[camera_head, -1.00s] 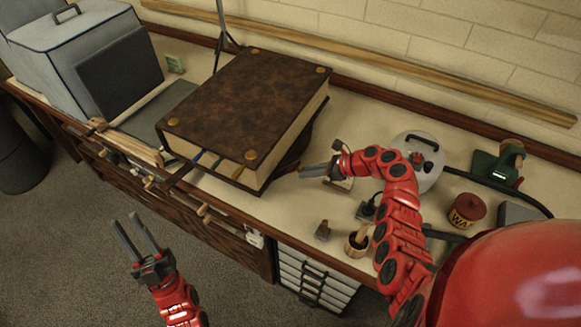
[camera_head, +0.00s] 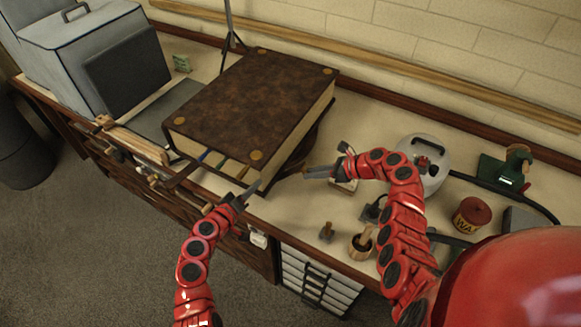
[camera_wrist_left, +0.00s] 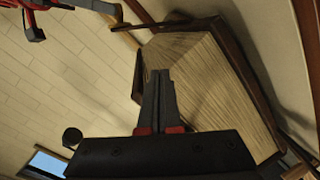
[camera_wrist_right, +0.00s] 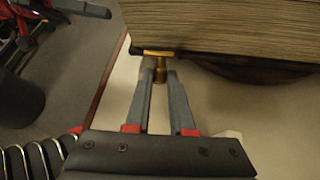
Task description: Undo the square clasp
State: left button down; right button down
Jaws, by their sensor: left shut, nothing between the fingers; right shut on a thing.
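A thick brown book (camera_head: 250,100) with brass corner studs lies on the bench. Its page edges fill much of the left wrist view (camera_wrist_left: 205,75). My right gripper (camera_head: 306,173) is beside the book's right side. In the right wrist view its fingers are shut on a small brass clasp piece (camera_wrist_right: 159,53) at the cover's edge, below the pages. Whether this piece is square cannot be told. My left gripper (camera_head: 257,187) is shut and empty near the book's front corner; its closed fingertips (camera_wrist_left: 159,75) appear in front of the pages in the left wrist view.
A wooden mortar (camera_head: 361,245), a small brass object (camera_head: 326,231), a red tin (camera_head: 472,215) and a round grey lidded thing (camera_head: 425,160) stand right of the book. Coloured ribbons (camera_head: 215,160) hang from its front. A grey box (camera_head: 110,60) stands left.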

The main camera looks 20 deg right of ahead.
pick_arm(q)
jog(key=w+d+r+m+g+h, duration=0.1)
jog(key=w+d+h, duration=0.1)
jog(key=d, duration=1)
jog(key=shift+w+r+m+g+h, duration=0.3)
jog(key=shift+w+m+g, duration=0.1)
jog(key=shift+w, duration=0.25)
pick_arm(e)
jog(key=shift+f, duration=0.1)
pick_arm(q)
jog(key=shift+d+f, duration=0.1)
